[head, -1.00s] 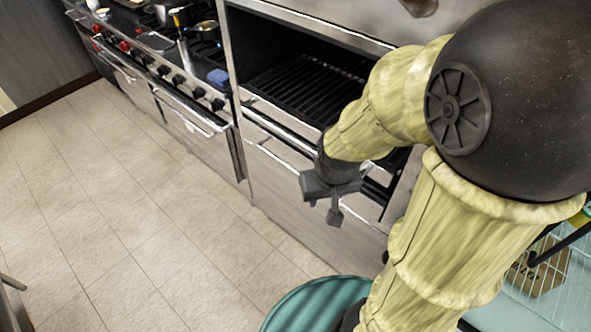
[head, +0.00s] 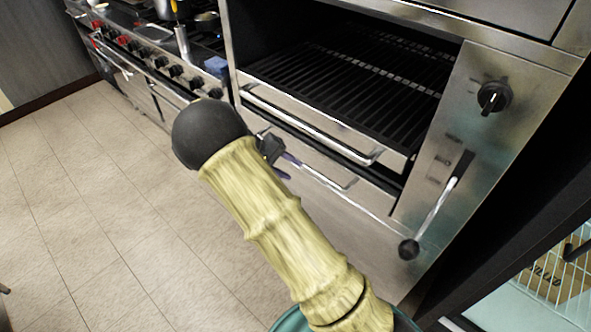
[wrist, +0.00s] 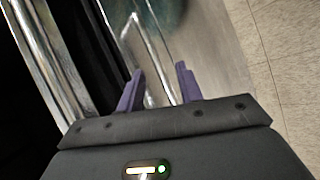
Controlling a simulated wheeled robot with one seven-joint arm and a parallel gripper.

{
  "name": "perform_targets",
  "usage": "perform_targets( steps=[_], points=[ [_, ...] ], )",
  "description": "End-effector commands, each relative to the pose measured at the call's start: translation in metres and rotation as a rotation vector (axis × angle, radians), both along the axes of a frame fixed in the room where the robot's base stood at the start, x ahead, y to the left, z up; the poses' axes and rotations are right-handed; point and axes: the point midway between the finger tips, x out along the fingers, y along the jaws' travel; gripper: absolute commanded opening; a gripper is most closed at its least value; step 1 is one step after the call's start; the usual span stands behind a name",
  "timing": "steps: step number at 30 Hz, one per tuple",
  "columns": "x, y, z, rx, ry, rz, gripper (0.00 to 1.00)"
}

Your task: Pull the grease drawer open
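The grease drawer (head: 345,202) appears to be the low steel front under the broiler opening, and it looks shut. Its thin bar handle (head: 325,180) runs along the front, partly hidden at the left by my gripper. My gripper (head: 287,160) is at the left part of this handle, partly hidden behind my arm. In the wrist view my gripper's two purple fingers (wrist: 158,82) stand apart. The bright handle bar (wrist: 152,42) shows ahead of and between the fingertips. I cannot tell whether either finger touches it.
A thicker bar handle (head: 310,125) sits just above, below the black grill rack (head: 345,80). A lever with a black knob (head: 409,249) sticks out at the right. A stove (head: 150,60) stands at the left. The tiled floor (head: 110,210) before the drawer is clear.

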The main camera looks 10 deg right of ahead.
Motion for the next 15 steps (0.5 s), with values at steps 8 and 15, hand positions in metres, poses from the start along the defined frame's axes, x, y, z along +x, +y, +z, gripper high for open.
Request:
perform_targets(
  steps=[8, 15],
  points=[
    [0.044, 0.085, -0.043, -0.411, -0.137, 0.151, 0.36],
    [0.05, 0.126, -0.045, -0.553, -0.229, 0.21, 0.36]
  ],
)
